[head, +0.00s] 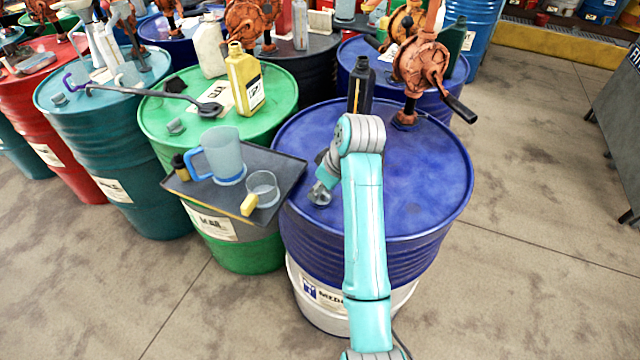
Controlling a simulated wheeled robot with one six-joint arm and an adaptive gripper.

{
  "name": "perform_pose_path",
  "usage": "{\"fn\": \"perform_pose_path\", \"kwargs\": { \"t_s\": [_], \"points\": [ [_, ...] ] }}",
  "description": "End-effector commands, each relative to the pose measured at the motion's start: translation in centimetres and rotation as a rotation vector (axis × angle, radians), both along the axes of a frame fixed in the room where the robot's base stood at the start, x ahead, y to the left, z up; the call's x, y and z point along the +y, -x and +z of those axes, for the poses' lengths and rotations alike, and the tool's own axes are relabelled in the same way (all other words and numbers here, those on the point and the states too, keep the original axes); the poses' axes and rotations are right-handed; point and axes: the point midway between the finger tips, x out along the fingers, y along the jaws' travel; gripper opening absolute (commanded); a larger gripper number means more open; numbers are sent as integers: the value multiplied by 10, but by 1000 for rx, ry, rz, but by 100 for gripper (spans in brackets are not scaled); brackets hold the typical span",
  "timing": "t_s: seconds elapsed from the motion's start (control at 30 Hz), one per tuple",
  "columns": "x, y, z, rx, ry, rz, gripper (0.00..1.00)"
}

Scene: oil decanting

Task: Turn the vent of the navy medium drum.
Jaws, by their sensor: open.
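The navy medium drum (425,200) stands upright in the middle, with a white lower band and a partly hidden label beginning "MEDI". Its vent (319,196) looks like a small grey fitting near the left front rim of the lid. My gripper (325,174) points down just above the vent, beside my turquoise arm, which hides part of it. The gripper is open. Whether its fingers touch the vent or stand around it cannot be told at this size.
A dark bottle (361,86) and an orange hand pump (421,65) stand at the lid's back. A grey tray (285,185) with a blue-handled jug (222,155) and a glass beaker (263,187) adjoins on the left, over the green drum (150,113). The lid's right side is clear.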

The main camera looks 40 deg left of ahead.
Motion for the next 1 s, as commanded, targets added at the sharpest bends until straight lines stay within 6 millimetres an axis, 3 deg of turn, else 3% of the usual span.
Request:
{"fn": "perform_pose_path", "kwargs": {
  "t_s": [0.2,0.37,0.4,0.73,1.0],
  "points": [
    [0,0,0,0,0,0,42],
    [0,0,0,0,0,0,2],
    [0,0,0,0,0,0,0],
    [0,0,0,-1,0,-21,0],
    [1,1,0,-1,-1,-153,0]
  ]
}}
